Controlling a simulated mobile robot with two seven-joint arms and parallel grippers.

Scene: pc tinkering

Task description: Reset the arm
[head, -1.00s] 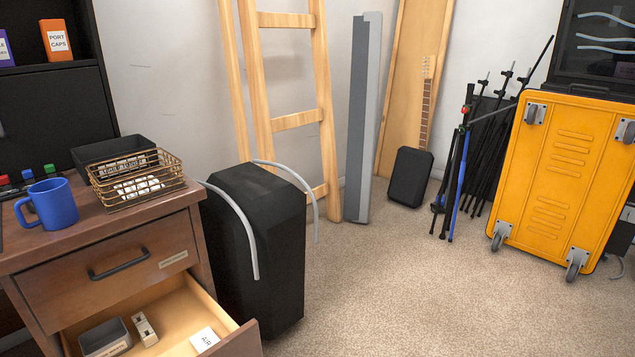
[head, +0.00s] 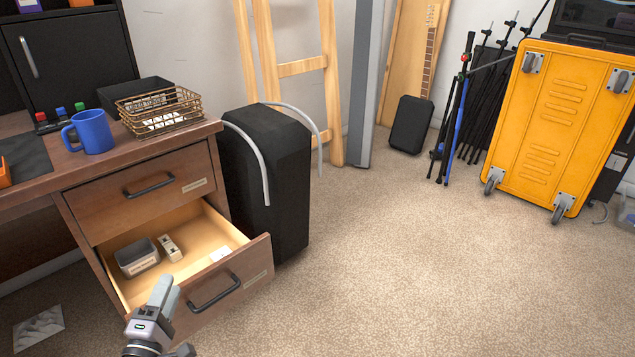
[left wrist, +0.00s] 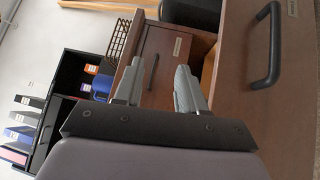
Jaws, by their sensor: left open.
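My left gripper (head: 164,296) shows at the bottom left of the head view, in front of the open lower drawer (head: 205,235) of the brown desk. In the left wrist view its two fingers (left wrist: 158,88) stand apart with nothing between them. The drawer's front with its dark handle (left wrist: 274,45) is on the right of that view, beside the fingers. I cannot tell whether they touch it. My right gripper is not in view.
The drawer holds a grey bin (head: 137,257) and small white items. A blue mug (head: 92,132) and wire basket (head: 160,112) stand on the desk. A black case (head: 265,170) stands right of the desk. A yellow case (head: 555,125) stands farther right. The middle carpet is clear.

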